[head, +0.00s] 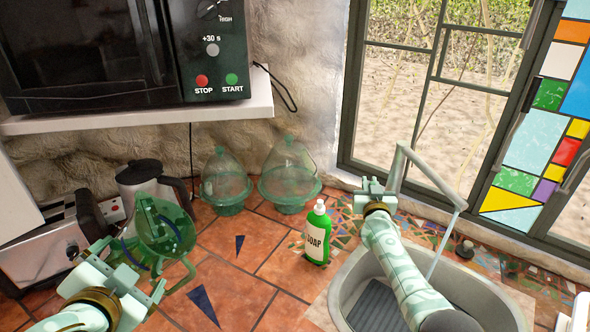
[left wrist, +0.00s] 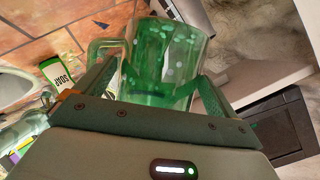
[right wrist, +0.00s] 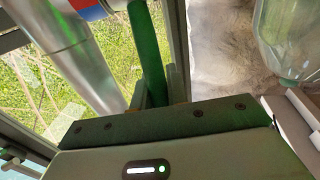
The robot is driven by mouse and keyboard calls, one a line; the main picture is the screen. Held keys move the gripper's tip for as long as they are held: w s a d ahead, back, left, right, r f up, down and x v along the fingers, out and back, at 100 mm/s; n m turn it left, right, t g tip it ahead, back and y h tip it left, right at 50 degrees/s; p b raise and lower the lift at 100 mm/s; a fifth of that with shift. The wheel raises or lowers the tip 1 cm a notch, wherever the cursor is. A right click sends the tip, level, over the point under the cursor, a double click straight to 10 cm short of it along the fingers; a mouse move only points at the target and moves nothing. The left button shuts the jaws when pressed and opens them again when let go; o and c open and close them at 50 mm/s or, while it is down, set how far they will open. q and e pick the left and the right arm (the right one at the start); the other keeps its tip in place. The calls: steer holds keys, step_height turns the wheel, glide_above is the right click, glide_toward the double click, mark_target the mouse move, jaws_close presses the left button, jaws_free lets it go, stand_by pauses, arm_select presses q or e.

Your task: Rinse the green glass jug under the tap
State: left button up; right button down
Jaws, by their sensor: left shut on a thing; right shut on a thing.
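The green glass jug (head: 168,228) is held tilted above the counter at the left, its round mouth turned toward my head camera. My left gripper (head: 122,258) is shut around the jug's body; the jug also shows between its fingers in the left wrist view (left wrist: 165,60), with its handle at the left. The grey tap (head: 425,172) stands behind the sink (head: 345,282), and a thin stream of water (head: 440,245) falls from its spout. My right gripper (head: 374,190) is at the tap's base, shut on a dark green lever (right wrist: 150,55) beside the silver tap body.
A green soap bottle (head: 318,235) stands between the jug and the sink. Two green glass domed jars (head: 289,180) and a kettle (head: 140,182) stand along the wall. A toaster (head: 45,235) is at the left. A microwave (head: 120,50) sits on a shelf above. The front tiles are clear.

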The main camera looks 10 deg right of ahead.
mark_target(121, 250)
arm_select(q)
step_height(121, 250, up, 2)
steer(key=shift+r+p, duration=0.2)
steer(key=shift+p, duration=0.25)
arm_select(e)
steer(key=shift+w+r+g+y, duration=0.3)
steer(key=shift+w+r+g, duration=0.1)
steer(key=shift+g, duration=0.1)
arm_select(q)
steer(key=shift+s+r+p, duration=0.15)
steer(key=shift+r+p, duration=0.65)
steer(key=shift+r, duration=0.15)
arm_select(e)
steer(key=shift+w+d+f+g, duration=0.35)
steer(key=shift+w+f+g, duration=0.15)
steer(key=shift+w+g, duration=0.35)
steer(key=shift+s+y, duration=0.1)
steer(key=shift+y, duration=0.2)
steer(key=c, duration=1.4)
jaws_free()
